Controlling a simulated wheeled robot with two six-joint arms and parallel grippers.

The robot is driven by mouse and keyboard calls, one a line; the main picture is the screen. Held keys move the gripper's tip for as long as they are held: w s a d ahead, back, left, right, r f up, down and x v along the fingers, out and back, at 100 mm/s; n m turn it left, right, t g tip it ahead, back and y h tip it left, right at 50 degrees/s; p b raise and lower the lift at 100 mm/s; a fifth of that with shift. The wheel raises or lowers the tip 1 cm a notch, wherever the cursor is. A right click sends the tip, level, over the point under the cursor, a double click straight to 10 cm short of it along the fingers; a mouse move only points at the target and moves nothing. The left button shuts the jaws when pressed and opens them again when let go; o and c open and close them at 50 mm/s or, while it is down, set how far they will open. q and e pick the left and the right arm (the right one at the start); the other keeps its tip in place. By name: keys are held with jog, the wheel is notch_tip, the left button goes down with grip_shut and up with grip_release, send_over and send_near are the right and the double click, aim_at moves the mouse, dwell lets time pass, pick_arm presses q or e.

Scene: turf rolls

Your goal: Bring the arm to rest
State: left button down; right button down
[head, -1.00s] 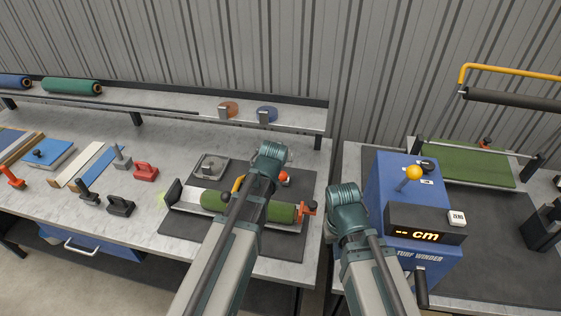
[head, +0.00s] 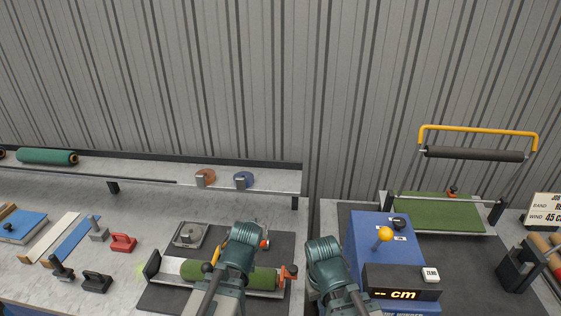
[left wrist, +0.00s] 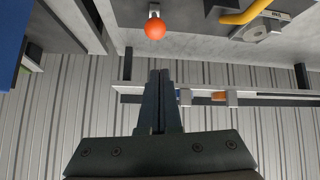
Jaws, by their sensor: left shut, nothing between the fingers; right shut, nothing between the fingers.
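My left gripper (left wrist: 160,74) is shut and empty in the left wrist view, its two fingers together. In the head view the left wrist stands in front of the green turf roll (head: 208,273) and hides part of it; I cannot tell the height between them. My right gripper (head: 322,245) is at bottom centre in the head view, between that roll and the blue turf winder (head: 372,243). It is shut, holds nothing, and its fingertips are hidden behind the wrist.
The winder has an orange knob (head: 384,234) and a display (head: 400,294) close to my right arm. Red (head: 123,242) and black (head: 97,281) tools lie on the left bench. A shelf (head: 145,182) runs behind it. An orange ball (left wrist: 155,29) shows in the left wrist view.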

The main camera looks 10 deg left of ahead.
pick_arm(q)
jog(key=s+d+f+m+g+b, duration=0.1)
jog(key=s+d+f+m+g, duration=0.2)
jog(key=s, duration=0.6)
jog(key=s+d+f+m+g+b, duration=0.2)
jog(key=s+d+f+g, duration=0.4)
jog(key=s, duration=0.3)
jog(key=shift+s+f+m, duration=0.35)
jog(key=shift+s+m, duration=0.05)
jog(key=shift+m, duration=0.2)
